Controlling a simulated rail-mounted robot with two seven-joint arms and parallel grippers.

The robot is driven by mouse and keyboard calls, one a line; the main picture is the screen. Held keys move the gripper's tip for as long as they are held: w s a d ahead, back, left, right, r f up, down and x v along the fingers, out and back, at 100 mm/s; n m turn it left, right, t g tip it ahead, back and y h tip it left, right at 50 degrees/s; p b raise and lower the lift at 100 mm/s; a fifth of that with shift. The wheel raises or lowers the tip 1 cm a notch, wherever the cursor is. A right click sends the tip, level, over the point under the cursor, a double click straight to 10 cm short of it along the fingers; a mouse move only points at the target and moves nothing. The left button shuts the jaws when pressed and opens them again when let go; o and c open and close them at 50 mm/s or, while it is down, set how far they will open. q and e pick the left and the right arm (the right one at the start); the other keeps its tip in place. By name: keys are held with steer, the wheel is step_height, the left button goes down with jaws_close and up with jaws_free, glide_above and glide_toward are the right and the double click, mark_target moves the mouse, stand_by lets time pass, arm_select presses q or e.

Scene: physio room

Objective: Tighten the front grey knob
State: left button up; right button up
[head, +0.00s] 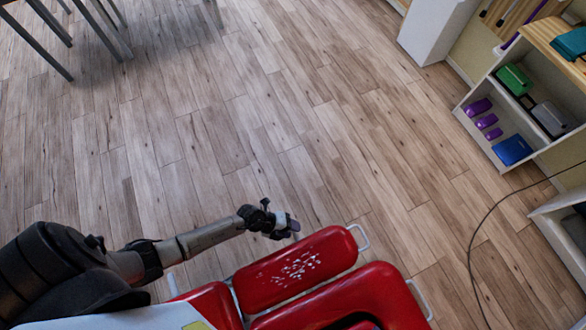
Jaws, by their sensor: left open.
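My left gripper (287,222) is at the lower middle of the head view, at the end of my arm coming in from the left. It is open, just beyond the upper left edge of a red padded section (300,268). It is small here, and I cannot tell whether it touches anything. No grey knob can be made out; it may be hidden by the pads or the gripper. My right gripper is not in view.
A second red pad (350,300) lies beside the first, with metal handles (359,238) at the ends. A shelf (490,135) with purple, green and blue items stands at the right. A dark cable (472,240) lies on the floor. The middle wooden floor (220,120) is clear.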

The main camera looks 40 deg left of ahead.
arm_select(q)
steer(key=shift+w+d+f, duration=0.25)
steer(key=shift+d+f, duration=0.2)
steer(key=shift+f, duration=0.05)
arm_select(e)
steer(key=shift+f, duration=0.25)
arm_select(q)
steer(key=shift+c, duration=0.3)
